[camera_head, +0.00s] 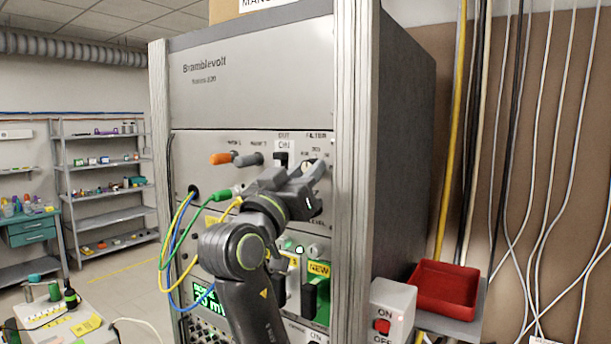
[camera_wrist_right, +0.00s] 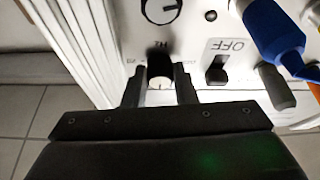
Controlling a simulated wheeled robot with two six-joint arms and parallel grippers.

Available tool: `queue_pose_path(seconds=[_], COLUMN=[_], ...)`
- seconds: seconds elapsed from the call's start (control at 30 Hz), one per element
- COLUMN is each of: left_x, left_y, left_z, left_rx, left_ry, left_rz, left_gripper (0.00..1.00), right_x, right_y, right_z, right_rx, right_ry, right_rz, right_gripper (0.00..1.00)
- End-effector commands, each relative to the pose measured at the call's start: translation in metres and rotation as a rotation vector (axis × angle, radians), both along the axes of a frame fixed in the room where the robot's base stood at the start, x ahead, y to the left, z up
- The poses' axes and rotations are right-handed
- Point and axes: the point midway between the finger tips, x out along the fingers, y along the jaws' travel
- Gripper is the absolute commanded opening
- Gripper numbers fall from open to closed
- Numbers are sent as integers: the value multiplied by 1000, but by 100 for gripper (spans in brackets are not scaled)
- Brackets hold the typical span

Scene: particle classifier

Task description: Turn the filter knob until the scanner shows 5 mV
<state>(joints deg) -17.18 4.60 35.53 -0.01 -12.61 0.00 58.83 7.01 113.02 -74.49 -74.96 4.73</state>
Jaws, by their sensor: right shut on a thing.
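The filter knob (camera_wrist_right: 160,72) is a small dark knob with a pale face and a mark, seen between my right gripper's fingers in the wrist view. My right gripper (camera_head: 312,172) reaches the upper right of the rack panel, below the FILTER label, and largely hides the knob in the head view. In the wrist view my right gripper (camera_wrist_right: 159,90) is shut on the knob, one finger on each side. My left gripper is out of view.
A black toggle switch (camera_wrist_right: 217,70) and another round knob (camera_wrist_right: 161,9) sit close to the held knob. Green, yellow and blue cables (camera_head: 165,262) loop at the panel's left. A red tray (camera_head: 445,285) and an ON/OFF box (camera_head: 393,300) stand at the right.

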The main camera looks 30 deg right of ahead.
Motion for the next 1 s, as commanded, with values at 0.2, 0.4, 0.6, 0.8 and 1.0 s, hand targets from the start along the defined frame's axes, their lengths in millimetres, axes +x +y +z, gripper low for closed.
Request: queue_pose_path(seconds=[0.2, 0.4, 0.6, 0.8, 1.0], left_x=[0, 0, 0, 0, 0], left_y=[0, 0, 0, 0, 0], left_z=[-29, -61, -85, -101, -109], left_rx=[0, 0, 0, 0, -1], left_ry=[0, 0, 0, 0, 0], left_rz=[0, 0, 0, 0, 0], left_gripper=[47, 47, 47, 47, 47], right_x=[0, 1, 2, 3, 4], right_y=[1, 1, 1, 2, 2], right_z=[-6, -7, -5, -2, -1], right_rx=[40, 101, 166, 222, 262], right_ry=[-100, -250, -408, -541, -636], right_rz=[-2, -2, -2, -2, -3], right_gripper=[2, 2, 2, 2, 2])
